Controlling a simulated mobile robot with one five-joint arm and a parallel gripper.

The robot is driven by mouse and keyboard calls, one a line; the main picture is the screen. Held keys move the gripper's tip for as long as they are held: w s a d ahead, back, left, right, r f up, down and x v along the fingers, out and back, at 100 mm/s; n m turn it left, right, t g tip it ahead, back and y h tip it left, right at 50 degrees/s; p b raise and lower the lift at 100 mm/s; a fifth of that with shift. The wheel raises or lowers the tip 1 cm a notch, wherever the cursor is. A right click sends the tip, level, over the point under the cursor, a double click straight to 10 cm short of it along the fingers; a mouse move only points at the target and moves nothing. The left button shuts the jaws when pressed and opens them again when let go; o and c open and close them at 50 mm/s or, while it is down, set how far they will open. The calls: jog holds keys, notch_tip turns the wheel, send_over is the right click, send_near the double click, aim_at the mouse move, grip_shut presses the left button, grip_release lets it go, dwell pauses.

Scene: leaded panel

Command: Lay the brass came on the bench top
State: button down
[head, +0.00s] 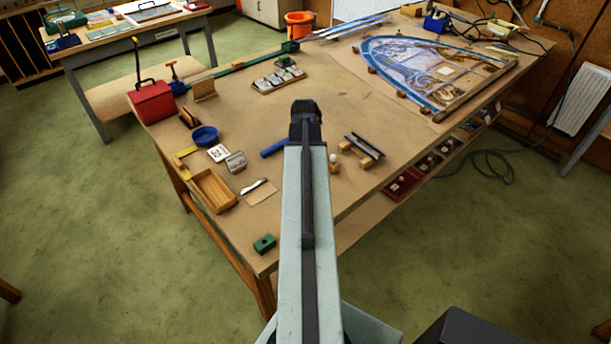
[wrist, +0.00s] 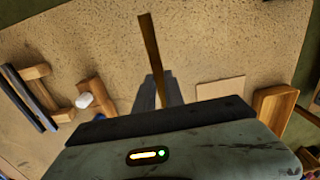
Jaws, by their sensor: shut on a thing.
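In the wrist view, the brass came (wrist: 151,48) is a narrow brown-gold strip that stands out from between the fingers of my gripper (wrist: 158,92). My gripper is shut on it. The strip's far end is free, over the bench top (wrist: 225,45). I cannot tell how high it is above the surface. In the head view, the dark end of my arm is over the middle of the bench top (head: 375,110). The came and the fingertips are hidden there behind my arm.
Two dark bars rest on wooden blocks (head: 351,160) right of my arm, beside a small white thing (wrist: 83,100). The leaded panel (head: 425,70) lies at back right.

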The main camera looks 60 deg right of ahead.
jog(key=shift+s+f+b, duration=0.1)
jog(key=shift+f+b, duration=3.15)
jog(key=shift+b, duration=0.1)
jog(key=shift+f, duration=0.15)
jog(key=c, duration=1.3)
grip_release()
jog(key=shift+c, duration=0.2)
jog(key=o, duration=0.8)
notch_tip(320, 180, up, 7)
jog(key=p, duration=0.7)
